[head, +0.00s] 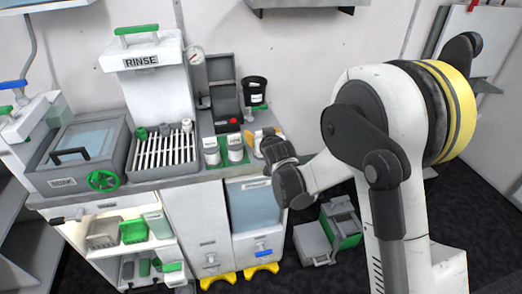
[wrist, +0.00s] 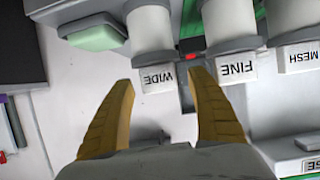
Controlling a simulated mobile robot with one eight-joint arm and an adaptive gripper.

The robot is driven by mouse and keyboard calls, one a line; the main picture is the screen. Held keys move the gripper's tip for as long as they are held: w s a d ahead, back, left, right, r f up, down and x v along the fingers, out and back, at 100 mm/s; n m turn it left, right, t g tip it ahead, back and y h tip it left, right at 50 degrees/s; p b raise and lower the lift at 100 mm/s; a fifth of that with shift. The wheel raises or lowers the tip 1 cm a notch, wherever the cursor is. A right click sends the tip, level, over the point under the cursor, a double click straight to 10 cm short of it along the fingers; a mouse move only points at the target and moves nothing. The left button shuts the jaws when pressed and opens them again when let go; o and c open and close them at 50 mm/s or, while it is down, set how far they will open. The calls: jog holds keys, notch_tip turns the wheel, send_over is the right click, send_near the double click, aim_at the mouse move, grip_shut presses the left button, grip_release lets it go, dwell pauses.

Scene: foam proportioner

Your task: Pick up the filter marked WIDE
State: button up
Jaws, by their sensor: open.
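The filter marked WIDE (wrist: 153,30) is a white cylinder with its label facing my wrist camera. It shows just beyond the tips of my gripper (wrist: 165,92), which is open with two tan fingers and nothing between them. The WIDE label lies between the fingers in the picture, nearer the left one. The filter marked FINE (wrist: 229,22) is to its right, beyond the right fingertip. In the head view my gripper (head: 267,140) is at the counter's right end, beside white cylinders on green stands (head: 235,156). Their labels are too small to read there.
A label reading MESH (wrist: 300,58) is further right in the wrist view. A green-and-white block (wrist: 92,34) is left of WIDE. In the head view, a rack (head: 160,148) and a basin (head: 85,150) fill the counter's left. A grey-and-green case (head: 330,230) is on the floor.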

grip_shut()
jog(key=shift+r, duration=0.1)
